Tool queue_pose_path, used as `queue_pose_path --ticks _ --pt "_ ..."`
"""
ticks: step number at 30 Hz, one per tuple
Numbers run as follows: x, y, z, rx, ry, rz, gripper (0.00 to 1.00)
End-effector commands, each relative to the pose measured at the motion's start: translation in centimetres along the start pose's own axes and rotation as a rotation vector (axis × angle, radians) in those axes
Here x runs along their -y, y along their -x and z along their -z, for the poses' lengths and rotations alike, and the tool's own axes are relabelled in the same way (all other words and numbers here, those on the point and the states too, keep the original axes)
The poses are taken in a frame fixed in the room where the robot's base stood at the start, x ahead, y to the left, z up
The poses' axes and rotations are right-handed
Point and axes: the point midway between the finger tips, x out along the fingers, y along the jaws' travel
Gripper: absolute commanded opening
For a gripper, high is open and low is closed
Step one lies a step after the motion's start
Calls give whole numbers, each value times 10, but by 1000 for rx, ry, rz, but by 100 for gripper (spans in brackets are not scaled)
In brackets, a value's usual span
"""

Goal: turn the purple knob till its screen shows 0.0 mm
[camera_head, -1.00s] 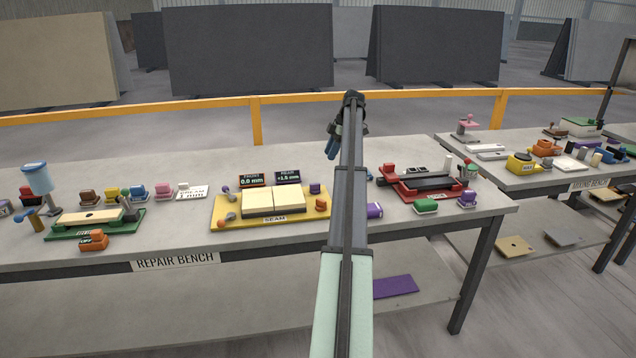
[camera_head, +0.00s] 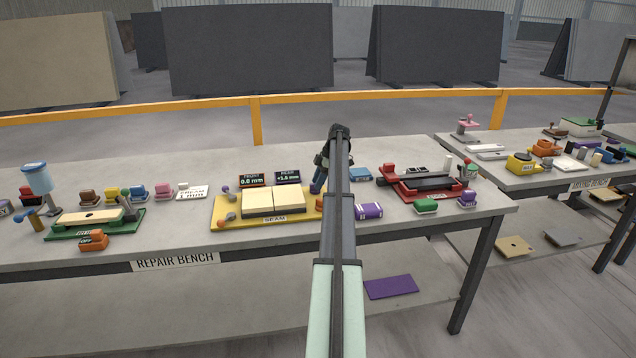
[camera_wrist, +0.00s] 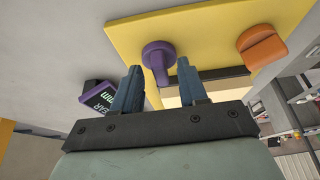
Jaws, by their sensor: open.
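The purple knob (camera_wrist: 157,52) stands on the yellow seam board (camera_wrist: 204,30), next to an orange knob (camera_wrist: 262,46). In the wrist view it lies between the tips of my open gripper (camera_wrist: 158,68), with a visible gap on each side; whether the fingers are down around it I cannot tell. In the head view my gripper (camera_head: 319,178) is over the board's right end and hides the purple knob. The purple-framed rear screen (camera_head: 288,177) reads about +1.5 mm, its last digit small. It shows partly in the wrist view (camera_wrist: 101,97).
The front screen (camera_head: 251,181) beside it reads 0.0 mm. Two pale slabs (camera_head: 273,203) lie on the board. A purple labelled block (camera_head: 369,211), a blue block (camera_head: 360,174) and a red fixture (camera_head: 400,190) are to the right. More tools stand left on the bench.

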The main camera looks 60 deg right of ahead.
Motion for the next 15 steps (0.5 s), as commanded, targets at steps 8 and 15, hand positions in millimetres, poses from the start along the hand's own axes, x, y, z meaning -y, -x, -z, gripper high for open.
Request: queue_pose_path --ticks 8,15 --pt "0 -6 0 0 0 -1 43" --pt "0 -5 0 0 0 -1 32"
